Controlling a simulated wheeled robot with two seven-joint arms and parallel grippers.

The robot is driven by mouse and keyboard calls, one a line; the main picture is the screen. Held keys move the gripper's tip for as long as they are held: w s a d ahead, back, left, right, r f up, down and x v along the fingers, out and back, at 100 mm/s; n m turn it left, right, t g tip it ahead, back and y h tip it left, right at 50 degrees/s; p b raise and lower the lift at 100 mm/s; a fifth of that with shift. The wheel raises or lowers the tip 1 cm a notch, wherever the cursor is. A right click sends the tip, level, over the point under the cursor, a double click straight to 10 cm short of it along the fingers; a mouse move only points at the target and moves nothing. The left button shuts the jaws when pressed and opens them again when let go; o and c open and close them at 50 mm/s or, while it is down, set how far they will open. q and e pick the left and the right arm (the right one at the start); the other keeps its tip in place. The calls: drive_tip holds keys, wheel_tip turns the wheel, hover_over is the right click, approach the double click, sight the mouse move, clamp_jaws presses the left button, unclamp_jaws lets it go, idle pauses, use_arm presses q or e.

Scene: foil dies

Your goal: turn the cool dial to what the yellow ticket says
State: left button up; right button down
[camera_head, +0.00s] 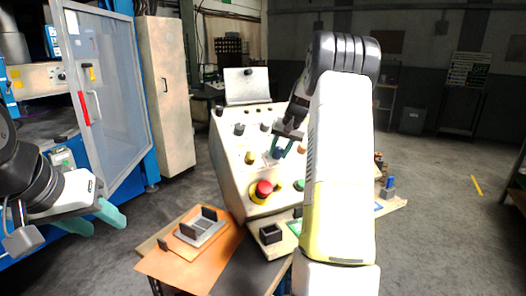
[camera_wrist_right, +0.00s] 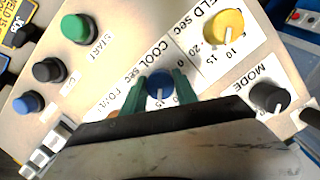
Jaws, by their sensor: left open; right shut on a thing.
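The cool dial (camera_wrist_right: 159,82) is a blue knob on the sloped console panel, under the printed word COOL, with a pale pointer mark at its lower edge in the wrist view. My right gripper (camera_wrist_right: 159,90) is shut on it, with one green finger on each side. The scale numbers around the dial are partly hidden. In the head view the right gripper (camera_head: 283,149) reaches down to the panel. A yellow ticket-like paper (camera_wrist_right: 22,14) with dark print is cut off at the wrist view's top left; I cannot read it fully. My left gripper (camera_head: 96,219) is open and empty.
A yellow dial (camera_wrist_right: 224,26), a black MODE dial (camera_wrist_right: 268,97) and a green START button (camera_wrist_right: 77,27) surround the cool dial. A red mushroom button (camera_head: 264,188) stands low on the console. An orange board (camera_head: 170,266) with a grey fixture lies in front.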

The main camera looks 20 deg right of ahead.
drive_tip(key=c, duration=0.9)
unclamp_jaws()
drive_tip(key=shift+c, duration=0.2)
drive_tip(key=v, duration=0.8)
